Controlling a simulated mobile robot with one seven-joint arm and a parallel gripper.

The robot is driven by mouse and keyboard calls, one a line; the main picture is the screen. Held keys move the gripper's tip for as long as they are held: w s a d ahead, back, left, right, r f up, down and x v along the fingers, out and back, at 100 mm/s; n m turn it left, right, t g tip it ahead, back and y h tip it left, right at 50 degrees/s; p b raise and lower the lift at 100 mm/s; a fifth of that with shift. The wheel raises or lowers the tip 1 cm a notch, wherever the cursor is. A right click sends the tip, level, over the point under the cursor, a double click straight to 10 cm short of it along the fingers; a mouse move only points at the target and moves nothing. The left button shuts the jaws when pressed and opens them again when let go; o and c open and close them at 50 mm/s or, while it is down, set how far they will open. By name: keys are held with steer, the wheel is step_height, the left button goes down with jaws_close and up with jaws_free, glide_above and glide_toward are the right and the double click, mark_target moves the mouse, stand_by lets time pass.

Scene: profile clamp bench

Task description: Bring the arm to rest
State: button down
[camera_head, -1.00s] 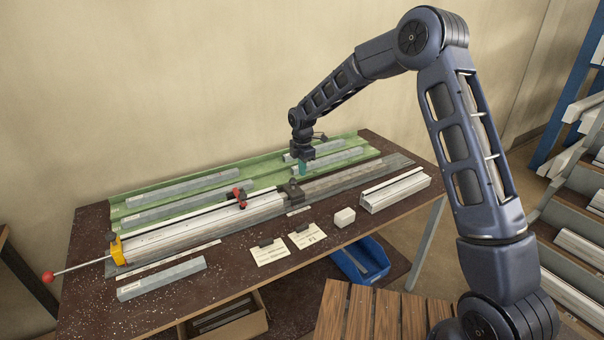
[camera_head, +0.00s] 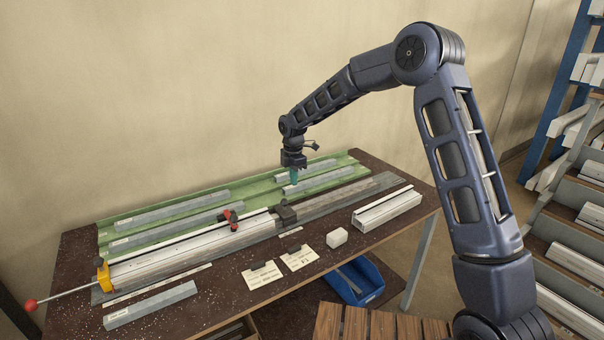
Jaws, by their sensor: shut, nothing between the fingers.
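The bench (camera_head: 75,262) carries a green tray (camera_head: 240,205) of grey bars, a clamp rail with a red-handled clamp (camera_head: 231,219), a white block (camera_head: 337,237), a pale profile (camera_head: 388,210) and cards. A blue bin (camera_head: 355,282) sits below. A profile rack stands right.

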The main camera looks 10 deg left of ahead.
steer(key=s+d+r+m+t, duration=0.15)
steer(key=d+r+m, duration=0.35)
steer(key=d, duration=0.5)
steer(key=s+d+r+m, duration=0.2)
steer(key=d+r+m, duration=0.1)
steer(key=d+r, duration=0.6)
steer(key=s+d+r+m+t, duration=0.15)
steer(key=d+r+m, duration=0.3)
steer(key=d, duration=0.65)
steer(key=s+d+r+m, duration=0.4)
steer(key=s+d+m, duration=0.3)
steer(key=s+d, duration=0.65)
steer(key=s+d+f+m+t, duration=0.1)
steer(key=s+d+f+m, duration=0.1)
steer(key=s+d+m, duration=0.5)
steer(key=s+d, duration=0.2)
steer(key=s, duration=0.1)
steer(key=shift+s+f+t, duration=0.2)
steer(key=shift+f+t, duration=0.1)
